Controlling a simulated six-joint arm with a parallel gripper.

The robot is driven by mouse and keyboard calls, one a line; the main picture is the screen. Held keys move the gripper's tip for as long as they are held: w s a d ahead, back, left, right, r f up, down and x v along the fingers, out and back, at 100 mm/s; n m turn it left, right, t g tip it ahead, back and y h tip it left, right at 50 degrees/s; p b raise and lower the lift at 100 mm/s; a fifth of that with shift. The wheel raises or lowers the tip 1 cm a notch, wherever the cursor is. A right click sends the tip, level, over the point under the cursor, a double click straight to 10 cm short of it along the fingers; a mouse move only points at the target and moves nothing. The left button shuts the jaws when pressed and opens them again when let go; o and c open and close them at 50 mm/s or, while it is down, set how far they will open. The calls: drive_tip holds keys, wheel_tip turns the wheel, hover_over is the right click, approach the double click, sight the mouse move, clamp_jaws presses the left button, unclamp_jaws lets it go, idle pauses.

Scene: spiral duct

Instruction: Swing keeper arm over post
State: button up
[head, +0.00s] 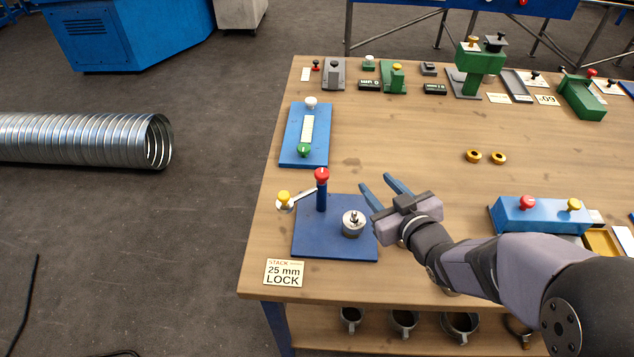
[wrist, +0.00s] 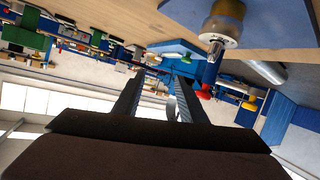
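A blue base plate (head: 310,243) lies at the table's near left corner. A blue pillar (head: 321,198) with a red knob (head: 322,174) stands on it. The keeper arm (head: 303,194), a thin pale bar, runs left from the pillar to a yellow knob (head: 284,197), away from the post. The post (head: 353,217) is a short pin in a silver collar at the plate's right side. It shows large in the wrist view (wrist: 218,42), with a gold band. My gripper (head: 376,182) is open, right of the pillar and above and behind the post, apart from both. Its fingers (wrist: 160,75) hold nothing visible.
A blue slide plate (head: 291,140) with a green knob lies behind. A 25 mm LOCK card (head: 284,272) lies in front. Two gold rings (head: 486,157) lie to the right. A blue block (head: 540,217) with red and yellow knobs is beside my arm.

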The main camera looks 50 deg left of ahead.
sight(287, 198)
drive_tip(key=s+a+n+g+y, duration=0.1)
drive_tip(key=s+a+g, duration=0.1)
drive_tip(key=s, duration=0.3)
drive_tip(key=s+a+g+y+b, duration=0.1)
drive_tip(key=s+a+y, duration=0.1)
drive_tip(key=s+a, duration=0.2)
drive_tip(key=s+a+f+n+g+y, duration=0.1)
drive_tip(key=s+a+g+y, duration=0.1)
drive_tip(key=s, duration=0.5)
drive_tip(key=shift+s+a+n+g+b, duration=0.3)
drive_tip(key=shift+a+b, duration=0.1)
drive_tip(key=shift+a, duration=0.15)
drive_tip(key=shift+a+r+p, duration=0.15)
drive_tip(key=shift+a+p, duration=0.2)
drive_tip(key=shift+a, duration=0.3)
drive_tip(key=a+p, duration=0.2)
drive_tip(key=a, duration=0.4)
clamp_jaws()
